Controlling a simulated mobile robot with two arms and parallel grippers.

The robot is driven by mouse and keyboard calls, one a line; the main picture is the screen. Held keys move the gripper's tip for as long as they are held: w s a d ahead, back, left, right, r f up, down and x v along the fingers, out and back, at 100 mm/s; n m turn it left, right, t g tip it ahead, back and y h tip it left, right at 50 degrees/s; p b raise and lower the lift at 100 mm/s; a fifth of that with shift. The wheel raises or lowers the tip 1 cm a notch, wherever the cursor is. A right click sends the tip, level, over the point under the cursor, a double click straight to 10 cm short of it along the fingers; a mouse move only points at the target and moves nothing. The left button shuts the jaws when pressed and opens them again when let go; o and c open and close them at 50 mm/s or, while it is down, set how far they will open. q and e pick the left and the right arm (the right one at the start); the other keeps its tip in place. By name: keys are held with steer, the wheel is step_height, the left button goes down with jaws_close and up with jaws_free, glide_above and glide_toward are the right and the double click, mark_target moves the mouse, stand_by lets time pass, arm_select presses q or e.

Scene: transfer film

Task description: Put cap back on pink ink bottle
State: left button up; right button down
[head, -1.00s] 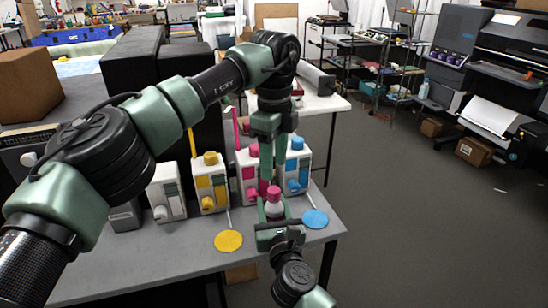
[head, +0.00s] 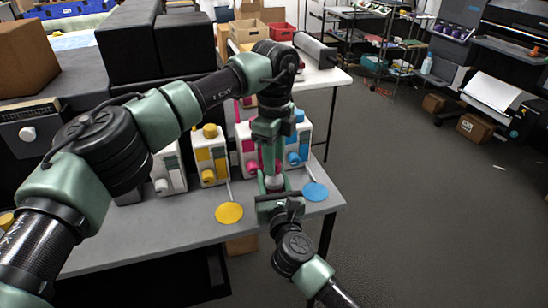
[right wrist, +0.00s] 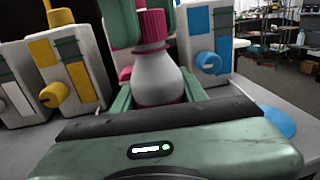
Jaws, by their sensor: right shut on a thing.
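My right gripper (head: 275,198) is shut on the ink bottle (right wrist: 157,78) and holds it upright above the grey table's front edge. The bottle has a pale grey-white body and shows pink at its base in the right wrist view. A ribbed pink cap (right wrist: 153,24) sits at its top; whether it is fully seated I cannot tell. My left gripper (head: 272,172) points straight down over the bottle. Its fingers are apart, one on each side of the cap, and one also shows in the right wrist view (right wrist: 121,24). I cannot see whether they touch the cap.
Behind stand a yellow ink unit (head: 209,160), a pink one (head: 247,150) and a blue one (head: 297,148). A yellow disc (head: 229,213) and a blue disc (head: 315,191) lie on the grey table (head: 150,240). Open floor lies to the right.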

arm_select(q)
jaws_close()
